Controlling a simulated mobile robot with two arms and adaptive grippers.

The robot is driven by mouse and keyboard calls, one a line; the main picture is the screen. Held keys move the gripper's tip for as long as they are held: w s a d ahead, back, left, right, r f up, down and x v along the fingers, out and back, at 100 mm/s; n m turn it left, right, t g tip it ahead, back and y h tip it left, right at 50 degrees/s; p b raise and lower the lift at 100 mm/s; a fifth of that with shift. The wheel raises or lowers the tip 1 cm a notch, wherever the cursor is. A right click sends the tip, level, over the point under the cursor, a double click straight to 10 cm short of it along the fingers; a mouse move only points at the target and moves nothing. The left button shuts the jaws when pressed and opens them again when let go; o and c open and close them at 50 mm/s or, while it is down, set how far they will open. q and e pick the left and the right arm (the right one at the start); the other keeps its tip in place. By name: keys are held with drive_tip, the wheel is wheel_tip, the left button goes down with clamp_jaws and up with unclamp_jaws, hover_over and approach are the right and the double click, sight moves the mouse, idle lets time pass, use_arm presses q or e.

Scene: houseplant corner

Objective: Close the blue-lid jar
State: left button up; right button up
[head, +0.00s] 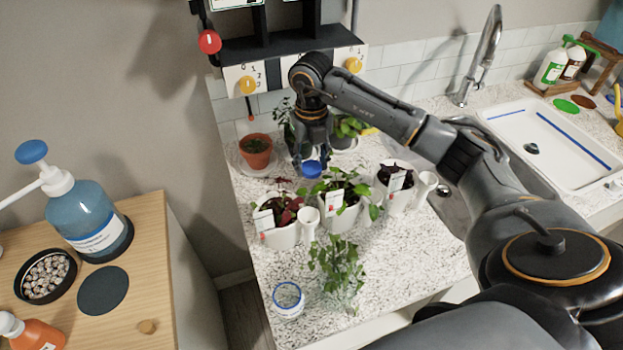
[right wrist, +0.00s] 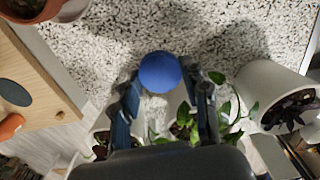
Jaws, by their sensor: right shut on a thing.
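A small clear jar with a blue ring at its rim (head: 288,299) stands upright at the front left of the speckled counter, with no lid on it. My right gripper (head: 311,158) is over the back part of the counter, behind the potted plants. It is shut on a round blue lid (head: 311,169), which shows below the fingers. In the right wrist view the lid (right wrist: 159,73) sits between the two fingertips of the right gripper (right wrist: 161,82). The gripper is well apart from the jar. My left gripper is not in view.
White planters (head: 281,232) with leafy plants stand between the gripper and the jar. A loose leafy plant (head: 338,262) is close to the jar's right. A terracotta pot (head: 256,151) stands left of the gripper. A sink (head: 555,140) lies right, a wooden table (head: 150,270) left.

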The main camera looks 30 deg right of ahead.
use_arm(q)
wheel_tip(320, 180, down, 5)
drive_tip(key=b, duration=0.4)
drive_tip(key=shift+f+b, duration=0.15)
drive_tip(key=shift+b, duration=0.25)
use_arm(e)
drive_tip(key=w+a, duration=0.2)
drive_tip(key=a, duration=0.7)
drive_tip(key=w+a, duration=0.2)
drive_tip(key=a, duration=0.8)
drive_tip(key=shift+w, duration=0.3)
